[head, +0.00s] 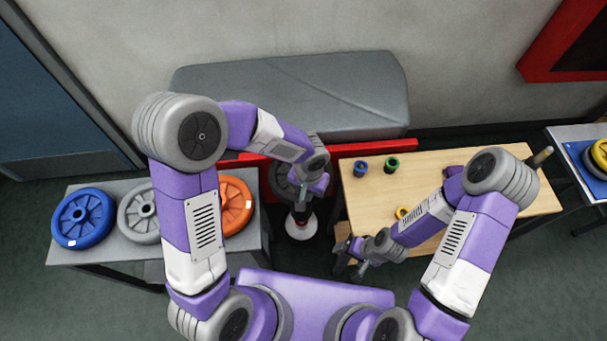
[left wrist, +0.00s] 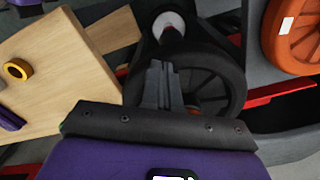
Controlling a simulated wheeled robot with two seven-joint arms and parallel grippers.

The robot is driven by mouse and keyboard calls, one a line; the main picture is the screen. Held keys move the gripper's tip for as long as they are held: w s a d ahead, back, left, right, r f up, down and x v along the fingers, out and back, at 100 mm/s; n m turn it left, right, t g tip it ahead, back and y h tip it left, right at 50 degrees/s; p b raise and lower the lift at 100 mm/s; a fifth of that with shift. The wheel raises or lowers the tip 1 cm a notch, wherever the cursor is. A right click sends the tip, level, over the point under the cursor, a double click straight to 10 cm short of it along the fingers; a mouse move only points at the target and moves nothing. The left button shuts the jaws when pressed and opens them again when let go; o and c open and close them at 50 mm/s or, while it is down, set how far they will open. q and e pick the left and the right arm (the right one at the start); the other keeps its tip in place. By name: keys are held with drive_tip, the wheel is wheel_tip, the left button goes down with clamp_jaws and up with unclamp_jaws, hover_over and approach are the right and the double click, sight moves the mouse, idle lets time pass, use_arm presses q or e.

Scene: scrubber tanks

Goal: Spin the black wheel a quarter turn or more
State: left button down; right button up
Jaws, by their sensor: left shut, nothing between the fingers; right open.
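The black wheel (head: 283,184) is between the two tables in the head view, partly hidden by my left arm. In the left wrist view the black wheel (left wrist: 226,78) shows its dark rim and spokes behind my fingers. My left gripper (head: 303,203) is over the wheel's right part in the head view. In the left wrist view its fingers (left wrist: 158,68) are together and empty, in front of the wheel's rim and spokes. I cannot tell whether they touch it. My right gripper (head: 361,270) is open, near the wooden table's front left corner, away from the wheel.
A grey table (head: 95,250) at left bears a blue wheel (head: 82,218), a grey wheel (head: 138,217) and an orange wheel (head: 236,205). A wooden table (head: 440,170) at right bears small coloured rings. A grey tank (head: 295,95) stands behind, with a red bar (head: 375,149) below it.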

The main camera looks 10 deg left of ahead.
use_arm(q)
drive_tip(key=shift+w+d+f, duration=0.1)
drive_tip(key=shift+w+d, duration=0.25)
drive_tip(key=shift+d, duration=0.4)
drive_tip(key=shift+w+d, duration=0.7)
drive_tip(key=shift+d, duration=0.1)
drive_tip(key=shift+w+d, duration=0.65)
drive_tip(key=shift+w, duration=0.3)
